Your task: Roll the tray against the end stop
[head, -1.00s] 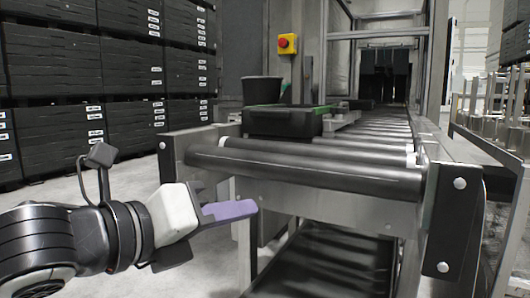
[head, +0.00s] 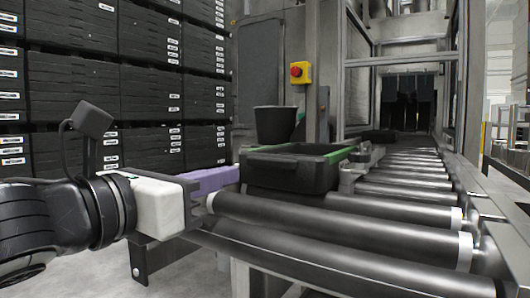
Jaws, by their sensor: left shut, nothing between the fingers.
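The black tray (head: 285,176) with a green strip along its rim sits on the roller conveyor, at its left side. Its inside looks dark and I see nothing in it. My left gripper (head: 232,178), with purple fingers, is shut and empty. Its tip is at the left side of the tray, by the near left corner; I cannot tell whether it touches. My right gripper is out of view. I cannot make out which part is the end stop.
The rollers (head: 340,225) run back to a dark curtained opening (head: 407,100). A black bucket (head: 273,125) stands behind the tray. A red stop button on a yellow box (head: 300,73) is on the post. Stacked black crates (head: 150,90) fill the left. The near rollers are bare.

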